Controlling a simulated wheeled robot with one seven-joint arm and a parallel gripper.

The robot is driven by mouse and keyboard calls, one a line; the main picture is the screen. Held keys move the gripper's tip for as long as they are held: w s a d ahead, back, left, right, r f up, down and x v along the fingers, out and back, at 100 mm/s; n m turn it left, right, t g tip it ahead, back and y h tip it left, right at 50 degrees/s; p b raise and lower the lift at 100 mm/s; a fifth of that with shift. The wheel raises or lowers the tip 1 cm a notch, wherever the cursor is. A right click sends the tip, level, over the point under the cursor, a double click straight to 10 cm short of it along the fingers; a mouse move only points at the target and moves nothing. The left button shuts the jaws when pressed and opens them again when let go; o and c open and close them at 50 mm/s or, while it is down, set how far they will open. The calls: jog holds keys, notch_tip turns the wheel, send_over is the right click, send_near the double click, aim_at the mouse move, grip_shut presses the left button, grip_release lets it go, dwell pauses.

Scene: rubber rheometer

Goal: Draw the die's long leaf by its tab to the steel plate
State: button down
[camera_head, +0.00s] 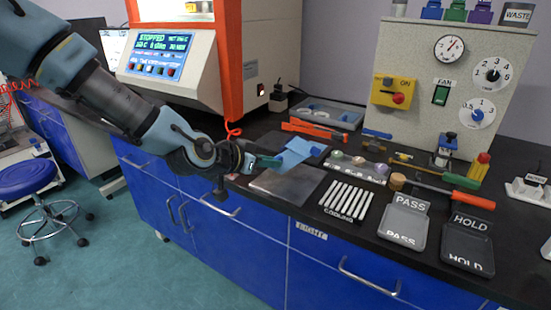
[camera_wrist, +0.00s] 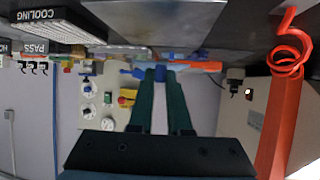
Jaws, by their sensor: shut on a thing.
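A light-blue leaf (camera_head: 297,150) lies at the back edge of the steel plate, partly over a dark blue mat or sheet (camera_head: 318,149). The bare grey steel plate (camera_head: 287,186) lies flat near the bench's front edge. My gripper (camera_head: 280,162) reaches in from the left, low over the plate's back left side. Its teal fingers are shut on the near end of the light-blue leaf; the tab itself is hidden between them. In the wrist view, which is upside down, my gripper (camera_wrist: 163,72) has a blue piece (camera_wrist: 136,72) at its fingertips.
A slotted cooling rack (camera_head: 347,200) and the PASS (camera_head: 403,223) and HOLD (camera_head: 468,245) trays lie to the right. Behind are an orange-handled tool (camera_head: 314,130) and a sample strip (camera_head: 357,166). The rheometer (camera_head: 190,65) stands back left, with an orange coiled cord (camera_head: 233,130).

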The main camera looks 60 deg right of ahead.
aim_at(269, 190)
jog(key=shift+a, duration=0.1)
dwell(0.3)
jog(key=shift+f+b, duration=0.15)
jog(key=shift+b, duration=0.15)
jog(key=shift+f+b, duration=2.15)
jog(key=shift+f, duration=0.45)
jog(key=c, duration=0.8)
grip_release()
jog(key=shift+a, duration=0.1)
jog(key=p+v, duration=0.1)
jog(key=v, duration=0.1)
jog(key=p+v, duration=0.1)
jog(key=v, duration=0.1)
jog(key=s+p+v, duration=0.1)
jog(key=v, duration=0.2)
jog(key=shift+r, duration=0.35)
